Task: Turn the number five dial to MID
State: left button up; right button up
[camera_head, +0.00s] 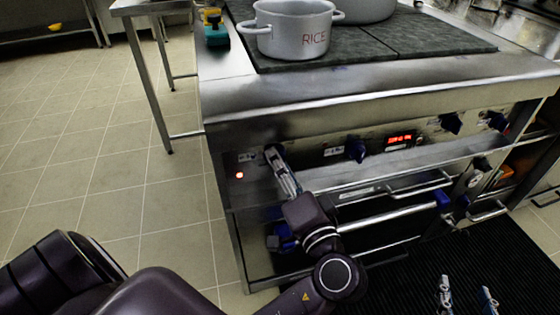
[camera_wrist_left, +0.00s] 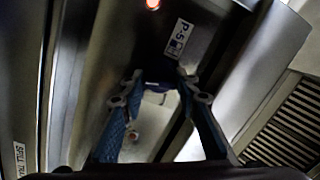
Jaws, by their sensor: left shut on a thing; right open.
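The number five dial (camera_wrist_left: 158,86) is a small dark blue knob on the stove's front panel. A label reading P-5 (camera_wrist_left: 179,38) is beside it in the left wrist view. My left gripper (camera_wrist_left: 160,78) is closed around this dial, one finger on each side. In the head view my left gripper (camera_head: 277,158) is at the leftmost dial of the front panel. The fingers hide most of the dial, and I cannot tell which setting it points to. My right gripper (camera_head: 467,291) is open and empty at the bottom right, over the dark floor mat, apart from the stove.
More blue dials (camera_head: 356,151) and a red display (camera_head: 399,138) are along the panel. A lit red lamp (camera_head: 239,175) is left of the held dial. Below are oven handles (camera_head: 388,215). A pot marked RICE (camera_head: 298,30) stands on the cooktop. The tiled floor (camera_head: 105,145) at left is clear.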

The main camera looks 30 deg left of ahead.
pick_arm(q)
jog(key=shift+f, duration=0.1)
jog(key=o, duration=1.1)
jog(key=shift+d, duration=0.1)
jog(key=v, duration=0.7)
jog(key=shift+s+d, duration=0.15)
jog(key=shift+d, duration=0.05)
